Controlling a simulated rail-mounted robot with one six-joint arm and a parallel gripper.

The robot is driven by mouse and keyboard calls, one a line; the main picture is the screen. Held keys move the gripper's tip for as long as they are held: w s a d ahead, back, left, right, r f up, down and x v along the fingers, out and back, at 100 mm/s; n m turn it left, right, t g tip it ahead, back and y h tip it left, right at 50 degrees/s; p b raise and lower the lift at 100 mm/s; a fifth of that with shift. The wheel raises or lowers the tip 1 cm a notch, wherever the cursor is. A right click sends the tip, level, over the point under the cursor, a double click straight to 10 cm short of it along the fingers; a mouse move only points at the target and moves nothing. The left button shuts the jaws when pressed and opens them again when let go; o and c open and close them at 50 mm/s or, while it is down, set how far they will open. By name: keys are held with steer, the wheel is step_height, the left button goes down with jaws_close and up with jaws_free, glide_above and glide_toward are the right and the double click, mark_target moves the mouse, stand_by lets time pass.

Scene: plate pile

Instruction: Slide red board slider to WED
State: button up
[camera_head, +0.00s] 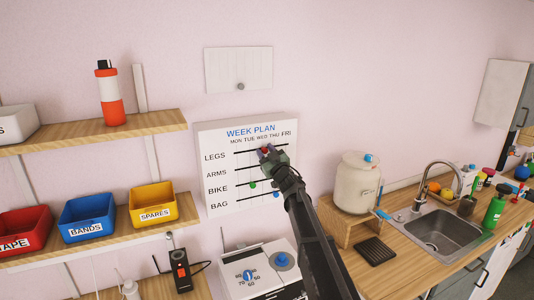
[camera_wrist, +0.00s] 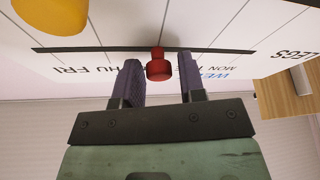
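The white WEEK PLAN board (camera_head: 219,190) hangs on the wall with day names across the top and rows LEGS, ARMS, BIKE and BAG. The red slider (camera_wrist: 159,66) sits on the top LEGS track near its middle; in the head view the gripper partly covers it (camera_head: 265,150). In the wrist view it is between THU and the MON/TUE side; the WED label is hidden. My gripper (camera_wrist: 158,83) is open, with one dark finger on each side of the red slider. Narrow gaps show beside it. In the head view my gripper (camera_head: 268,152) is at the board.
A yellow slider (camera_wrist: 52,14) shows close by in the wrist view. Green (camera_head: 252,184) and blue (camera_head: 276,195) sliders sit on lower tracks. A shelf (camera_head: 130,130) with an orange bottle (camera_head: 110,96) is left of the board. A white dispenser (camera_head: 356,185) stands right.

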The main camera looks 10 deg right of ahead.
steer(key=shift+o, duration=0.9)
steer(key=b+v, duration=0.4)
steer(key=v, duration=0.6)
steer(key=shift+s+f, duration=0.2)
steer(key=shift+s, duration=0.05)
steer(key=shift+d, duration=0.15)
